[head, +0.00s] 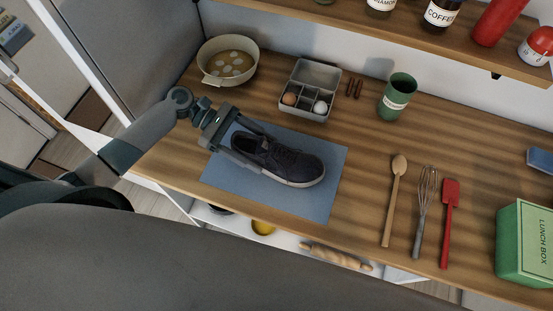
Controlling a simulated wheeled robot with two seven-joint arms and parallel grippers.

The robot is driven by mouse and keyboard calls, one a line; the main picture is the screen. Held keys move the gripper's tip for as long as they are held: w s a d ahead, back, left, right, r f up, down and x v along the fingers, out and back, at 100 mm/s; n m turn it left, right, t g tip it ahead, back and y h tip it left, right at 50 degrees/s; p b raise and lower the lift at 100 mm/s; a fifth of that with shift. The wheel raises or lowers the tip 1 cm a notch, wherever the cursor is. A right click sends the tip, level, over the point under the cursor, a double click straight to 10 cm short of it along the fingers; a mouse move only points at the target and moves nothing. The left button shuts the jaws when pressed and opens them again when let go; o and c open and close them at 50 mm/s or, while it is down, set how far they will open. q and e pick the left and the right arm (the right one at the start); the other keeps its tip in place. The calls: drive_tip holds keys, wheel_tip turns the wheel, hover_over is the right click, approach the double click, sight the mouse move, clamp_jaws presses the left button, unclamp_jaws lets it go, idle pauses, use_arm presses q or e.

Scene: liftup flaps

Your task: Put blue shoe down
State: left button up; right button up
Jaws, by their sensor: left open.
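The dark blue shoe (285,163) with a pale sole rests on a blue mat (318,204) on the wooden counter. Its toe points to the right and its heel to the left. My left gripper (250,155) comes in from the left at the heel end. Its two fingers are apart, one on each side of the shoe's heel part. Whether the fingers touch the shoe is hard to tell. My right gripper is not in the picture.
Behind the mat are a pot (228,62), an egg box (310,90) and a green cup (397,97). A wooden spoon (394,200), a whisk (425,210), a red spatula (448,222) and a green lunch box (525,243) lie to the right. A shelf (400,38) hangs above.

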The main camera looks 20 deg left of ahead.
sight(260, 143)
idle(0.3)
use_arm(q)
drive_tip(key=c, duration=1.4)
drive_tip(key=shift+r, duration=0.1)
drive_tip(key=shift+r, duration=0.45)
drive_tip(key=r+b, duration=0.1)
drive_tip(key=r, duration=0.2)
drive_tip(key=shift+d+r+b, duration=0.15)
drive_tip(key=shift+d+b, duration=0.2)
drive_tip(key=shift+b, duration=0.05)
drive_tip(key=s+d+r+b, duration=0.2)
drive_tip(key=d+r, duration=0.4)
drive_tip(key=d, duration=0.4)
drive_tip(key=shift+d+r, duration=0.35)
drive_tip(key=shift+d, duration=0.05)
drive_tip(key=shift+w, duration=0.1)
